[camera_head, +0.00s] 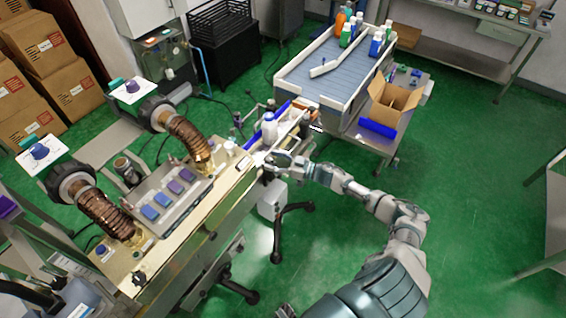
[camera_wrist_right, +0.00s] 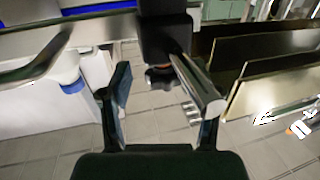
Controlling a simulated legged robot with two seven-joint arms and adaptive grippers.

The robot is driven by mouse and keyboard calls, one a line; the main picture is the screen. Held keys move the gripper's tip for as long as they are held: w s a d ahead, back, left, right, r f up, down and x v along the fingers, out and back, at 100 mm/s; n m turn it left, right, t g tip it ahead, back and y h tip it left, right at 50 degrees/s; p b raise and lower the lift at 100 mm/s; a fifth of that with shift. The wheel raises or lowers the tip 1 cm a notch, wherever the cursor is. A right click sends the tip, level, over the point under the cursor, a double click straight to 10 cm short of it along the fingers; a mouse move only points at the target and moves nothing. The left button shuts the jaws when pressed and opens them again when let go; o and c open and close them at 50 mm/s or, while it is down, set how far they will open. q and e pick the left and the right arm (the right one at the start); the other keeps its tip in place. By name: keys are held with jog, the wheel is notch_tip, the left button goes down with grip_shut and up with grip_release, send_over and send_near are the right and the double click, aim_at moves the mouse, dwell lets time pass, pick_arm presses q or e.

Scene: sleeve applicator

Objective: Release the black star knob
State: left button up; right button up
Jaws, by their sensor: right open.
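The black star knob (camera_wrist_right: 160,78) shows in the right wrist view, under a black block (camera_wrist_right: 165,30). My right gripper (camera_wrist_right: 163,100) is open, with one dark finger on each side of the picture's middle. The knob appears between the fingers, toward their tips, with a visible gap to the left finger. A silver rod (camera_wrist_right: 198,85) partly hides the right finger, so I cannot tell how near that finger is to the knob. In the head view my right gripper (camera_head: 268,160) is at the right end of the brass-coloured machine, and the knob cannot be made out. My left gripper is not in view.
The machine top (camera_head: 222,187) carries copper coiled hoses (camera_head: 190,137) and a panel of coloured buttons (camera_head: 165,198). A white bottle (camera_head: 269,128) stands close to my right gripper. A conveyor (camera_head: 320,70) and an open carton (camera_head: 393,100) stand behind. The green floor at right is clear.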

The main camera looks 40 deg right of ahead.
jog(key=v, duration=1.1)
jog(key=shift+s+d, duration=0.2)
